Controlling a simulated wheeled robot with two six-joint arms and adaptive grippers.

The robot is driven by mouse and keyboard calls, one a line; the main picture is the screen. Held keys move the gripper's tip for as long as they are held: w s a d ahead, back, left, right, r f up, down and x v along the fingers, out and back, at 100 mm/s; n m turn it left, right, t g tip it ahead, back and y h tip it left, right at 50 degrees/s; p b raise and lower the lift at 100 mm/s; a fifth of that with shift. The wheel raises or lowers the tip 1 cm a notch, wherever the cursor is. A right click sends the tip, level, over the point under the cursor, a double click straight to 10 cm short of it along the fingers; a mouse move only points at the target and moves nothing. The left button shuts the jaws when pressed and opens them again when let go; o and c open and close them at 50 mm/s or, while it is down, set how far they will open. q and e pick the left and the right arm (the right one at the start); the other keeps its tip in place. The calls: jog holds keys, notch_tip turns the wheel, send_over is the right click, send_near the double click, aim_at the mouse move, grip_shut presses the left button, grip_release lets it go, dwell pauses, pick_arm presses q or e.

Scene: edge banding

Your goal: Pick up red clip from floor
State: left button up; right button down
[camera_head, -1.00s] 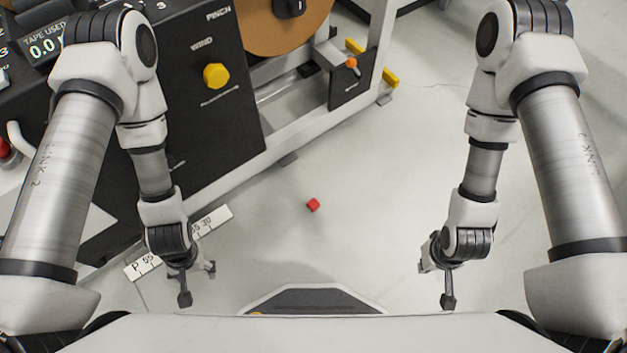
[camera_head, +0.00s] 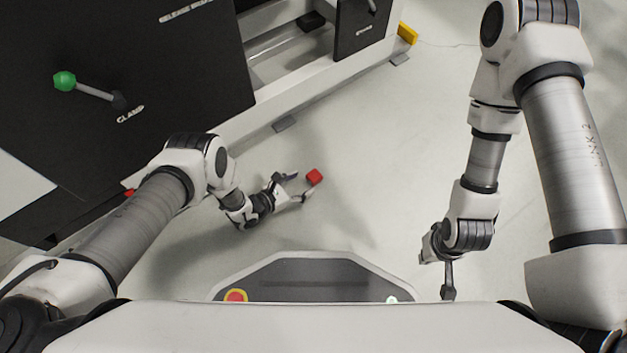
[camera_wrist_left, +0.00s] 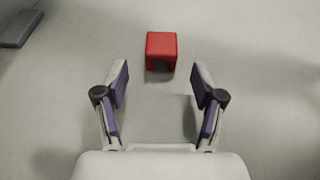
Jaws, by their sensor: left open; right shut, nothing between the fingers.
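The red clip (camera_head: 314,177) lies on the pale floor in front of the machine. In the left wrist view the clip (camera_wrist_left: 161,47) is a small red block with a notch in its near side. My left gripper (camera_head: 297,186) is low near the floor, its fingers pointing at the clip. In the left wrist view the left gripper (camera_wrist_left: 161,86) is open, and the clip sits just beyond its fingertips, roughly centred between them and not held. My right gripper (camera_head: 436,268) hangs at the right, well away from the clip, shut and empty.
The black machine panel with a green-knobbed clamp lever (camera_head: 65,81) fills the upper left. Its white frame (camera_head: 340,72) and a dark foot (camera_head: 284,124) stand behind the clip. Bare floor (camera_head: 400,150) lies open to the right of the clip.

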aim_at(309, 180)
pick_arm(q)
jog(key=b+x, duration=0.2)
jog(key=x, duration=0.2)
jog(key=shift+d+f+b, duration=0.1)
jog(key=shift+f+b, duration=0.15)
jog(key=shift+b, duration=0.15)
jog(key=shift+r, duration=0.2)
jog(key=c, duration=0.9)
